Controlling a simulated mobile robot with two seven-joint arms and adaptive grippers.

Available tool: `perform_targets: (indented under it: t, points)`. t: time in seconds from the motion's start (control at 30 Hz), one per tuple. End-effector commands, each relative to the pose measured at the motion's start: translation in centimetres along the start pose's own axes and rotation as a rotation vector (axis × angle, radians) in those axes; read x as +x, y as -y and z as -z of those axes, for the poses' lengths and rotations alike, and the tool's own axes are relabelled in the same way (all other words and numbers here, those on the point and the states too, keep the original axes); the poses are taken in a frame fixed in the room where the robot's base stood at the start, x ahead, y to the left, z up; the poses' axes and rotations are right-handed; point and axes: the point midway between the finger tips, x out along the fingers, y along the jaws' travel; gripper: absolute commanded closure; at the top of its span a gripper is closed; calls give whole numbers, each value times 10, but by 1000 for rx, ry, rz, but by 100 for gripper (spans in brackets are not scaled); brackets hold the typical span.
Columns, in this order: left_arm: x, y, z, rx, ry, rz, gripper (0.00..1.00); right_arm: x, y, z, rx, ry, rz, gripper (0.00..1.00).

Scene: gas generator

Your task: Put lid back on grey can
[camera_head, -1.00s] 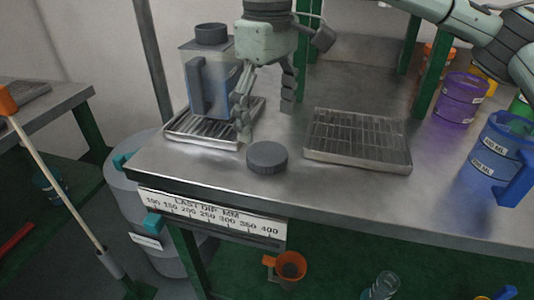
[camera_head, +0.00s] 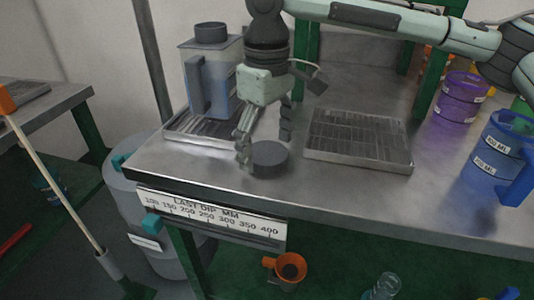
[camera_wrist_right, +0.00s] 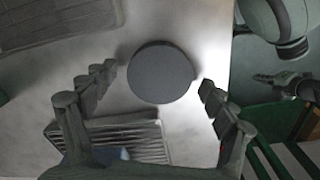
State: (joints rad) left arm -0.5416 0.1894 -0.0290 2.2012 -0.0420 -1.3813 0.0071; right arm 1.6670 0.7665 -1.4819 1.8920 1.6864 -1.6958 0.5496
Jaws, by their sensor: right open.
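A dark grey round lid (camera_head: 270,159) lies flat on the steel bench near its front edge. It also shows in the right wrist view (camera_wrist_right: 160,73). My right gripper (camera_head: 264,146) is open over it, one finger at the lid's left side and the other behind it. In the right wrist view my open fingers (camera_wrist_right: 158,79) stand on either side of the lid, with nothing gripped. I cannot tell whether a finger touches it.
The can stands on a left drip tray (camera_head: 180,137). A second grated tray (camera_head: 360,157) lies right of the lid. Blue jugs (camera_head: 492,150) and a purple container (camera_head: 457,98) stand farther right. The bench between the right tray and the jugs is clear.

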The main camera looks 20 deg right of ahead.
Motion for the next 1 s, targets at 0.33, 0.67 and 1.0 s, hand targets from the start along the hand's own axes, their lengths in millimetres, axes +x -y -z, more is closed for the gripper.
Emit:
perform_targets:
  t: [0.33,0.67,1.0]
  points:
    - [2,0,-1,-1,1,0,100,0,0,0,0,0,0,38]
    - [2,-2,6,-10,-10,-6,100,0,0,0,0,0,0,55]
    - [2,-3,7,-11,-13,-8,100,-18,0,0,0,-2,0,55]
